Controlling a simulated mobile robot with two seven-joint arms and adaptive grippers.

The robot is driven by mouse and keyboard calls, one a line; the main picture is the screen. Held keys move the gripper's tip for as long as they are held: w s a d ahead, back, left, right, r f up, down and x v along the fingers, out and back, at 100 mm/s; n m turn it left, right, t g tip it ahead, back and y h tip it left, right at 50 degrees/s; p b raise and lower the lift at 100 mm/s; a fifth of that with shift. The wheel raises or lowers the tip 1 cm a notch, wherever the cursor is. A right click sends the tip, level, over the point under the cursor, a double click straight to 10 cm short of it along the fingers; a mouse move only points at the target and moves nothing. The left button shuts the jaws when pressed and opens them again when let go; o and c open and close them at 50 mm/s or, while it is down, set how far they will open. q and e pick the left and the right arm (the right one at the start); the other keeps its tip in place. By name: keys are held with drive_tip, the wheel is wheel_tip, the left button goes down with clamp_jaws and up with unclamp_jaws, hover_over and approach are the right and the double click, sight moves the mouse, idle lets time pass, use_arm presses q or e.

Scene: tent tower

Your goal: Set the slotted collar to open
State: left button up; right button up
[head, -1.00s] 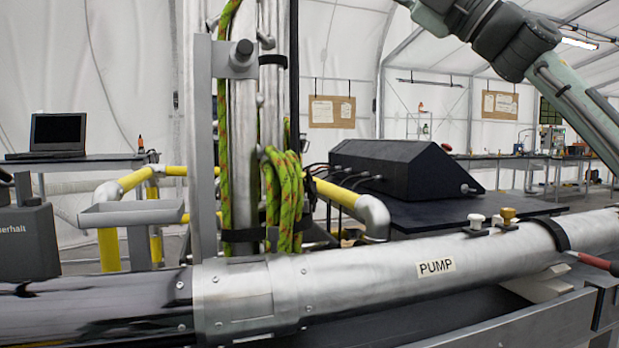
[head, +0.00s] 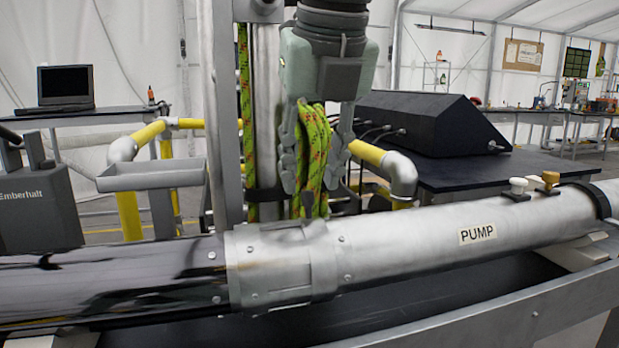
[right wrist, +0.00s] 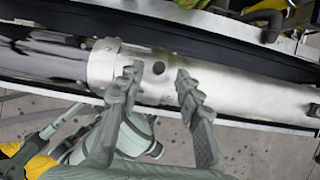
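The slotted collar (head: 280,266) is a grey metal band with small screws, around the pipe where its dark glossy part meets the silver part labelled PUMP. It also shows in the right wrist view (right wrist: 103,64). Its slot and setting cannot be made out. My right gripper (head: 312,188) points down just above the pipe, near the collar's right end. In the right wrist view its two fingers (right wrist: 157,80) are spread apart with nothing between them.
A green rope (head: 315,140) hangs on the upright post, apparently behind my right gripper. A white knob (head: 518,187) and a brass knob (head: 550,180) stand on the pipe at right. A grey tray (head: 150,176) and yellow railings (head: 148,133) are behind.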

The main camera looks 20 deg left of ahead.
drive_tip(key=shift+x, duration=1.15)
drive_tip(key=shift+c, duration=0.2)
clamp_jaws()
